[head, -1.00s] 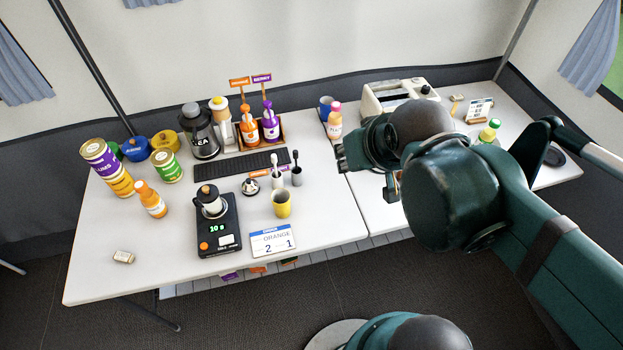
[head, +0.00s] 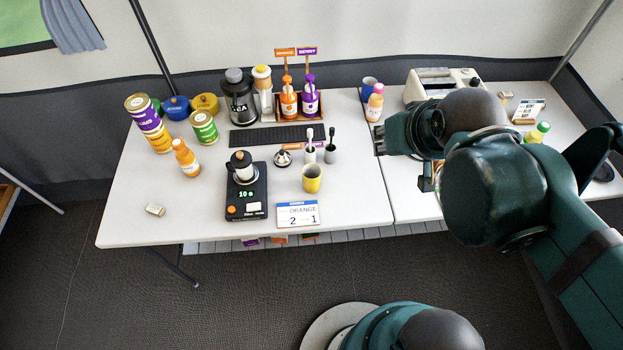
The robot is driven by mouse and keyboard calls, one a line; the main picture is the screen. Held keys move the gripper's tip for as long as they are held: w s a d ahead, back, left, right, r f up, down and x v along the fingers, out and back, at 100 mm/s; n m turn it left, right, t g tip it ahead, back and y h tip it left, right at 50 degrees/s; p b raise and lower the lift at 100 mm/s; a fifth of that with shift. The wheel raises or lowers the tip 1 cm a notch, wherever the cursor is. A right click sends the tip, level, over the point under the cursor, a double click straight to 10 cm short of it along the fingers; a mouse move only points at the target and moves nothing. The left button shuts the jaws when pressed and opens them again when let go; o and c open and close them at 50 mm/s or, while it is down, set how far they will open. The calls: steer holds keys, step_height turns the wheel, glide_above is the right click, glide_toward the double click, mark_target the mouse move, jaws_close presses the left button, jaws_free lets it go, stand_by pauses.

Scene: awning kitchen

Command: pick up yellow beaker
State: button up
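My gripper (head: 380,146) shows only as a small dark part at the left end of my green arm. It is to the right of the beaker and farther back, clearly apart from it, over the area of the table seam. My own arm hides most of it, and its fingers are too small to make out.
A black scale (head: 247,196) carries a small pot left of the beaker. White and grey holders (head: 330,152) with brushes stand close behind. The front-left table is mostly clear.

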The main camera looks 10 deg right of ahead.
steer(key=o, duration=0.8)
steer(key=shift+w+a, duration=0.1)
steer(key=n+g+p, duration=0.4)
steer(key=n+g, duration=0.4)
glide_toward(310, 165)
step_height(310, 165, down, 5)
steer(key=s, duration=0.2)
steer(key=shift+s+a+f+n+h, duration=0.1)
steer(key=shift+f+n+h, duration=0.15)
steer(key=shift+f, duration=0.35)
steer(key=shift+s+a+f+n+h, duration=0.1)
steer(key=shift+f+n+h, duration=0.15)
steer(key=shift+f, duration=0.35)
